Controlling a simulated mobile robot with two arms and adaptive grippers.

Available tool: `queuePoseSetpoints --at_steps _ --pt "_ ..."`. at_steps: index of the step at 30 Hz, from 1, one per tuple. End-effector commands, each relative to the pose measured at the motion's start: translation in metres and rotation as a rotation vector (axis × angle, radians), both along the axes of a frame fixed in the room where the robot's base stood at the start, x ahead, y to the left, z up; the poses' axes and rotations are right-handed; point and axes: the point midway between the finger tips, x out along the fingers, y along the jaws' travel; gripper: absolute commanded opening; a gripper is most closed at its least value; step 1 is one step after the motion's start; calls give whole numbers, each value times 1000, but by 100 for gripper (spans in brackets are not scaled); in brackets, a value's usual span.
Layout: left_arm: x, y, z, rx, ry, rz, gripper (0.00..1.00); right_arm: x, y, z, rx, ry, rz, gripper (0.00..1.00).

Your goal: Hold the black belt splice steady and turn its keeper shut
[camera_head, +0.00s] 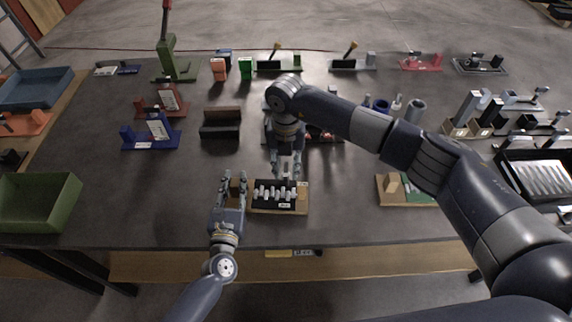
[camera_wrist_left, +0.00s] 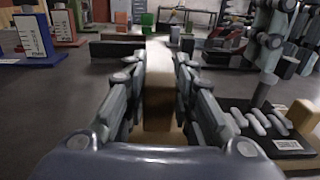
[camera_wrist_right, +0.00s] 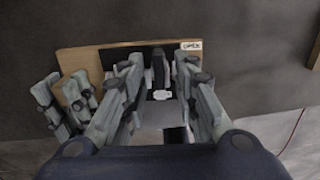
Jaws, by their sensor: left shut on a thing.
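The black belt splice (camera_head: 272,206) lies on a wooden board (camera_head: 304,201) near the table's front edge. A row of pale pegs runs along it, and a white label is on its front. My left gripper (camera_head: 233,178) is shut on a wooden block (camera_wrist_left: 158,95) at the board's left end. My right gripper (camera_head: 287,170) points down over the splice's right part. Its fingers are apart, with a dark upright piece (camera_wrist_right: 158,68), perhaps the keeper, between them. That piece also shows in the left wrist view (camera_wrist_left: 263,93). Whether the fingers touch it is unclear.
A green bin (camera_head: 38,203) stands at the left. A black block (camera_head: 220,123) and a blue fixture (camera_head: 152,138) are behind my left gripper. A wooden board with a green plate (camera_head: 420,191) lies to the right, near my right arm. The front middle is mostly clear.

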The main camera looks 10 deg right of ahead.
Motion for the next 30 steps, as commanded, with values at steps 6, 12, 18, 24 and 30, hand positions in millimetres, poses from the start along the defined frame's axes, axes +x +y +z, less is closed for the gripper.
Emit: queuePoseSetpoints --at_steps 6,12,18,24,30 --pt "0 0 0 1 1 0 0 0 0 0 0 1 1 29" --pt "0 0 0 1 1 0 0 1 0 12 2 -2 1 29" --pt "0 0 0 1 1 0 0 1 0 52 2 -4 2 29" --pt "0 0 -1 1 1 0 0 1 0 92 2 -3 1 29" --pt "0 0 -1 1 1 0 0 0 0 115 1 0 0 29"
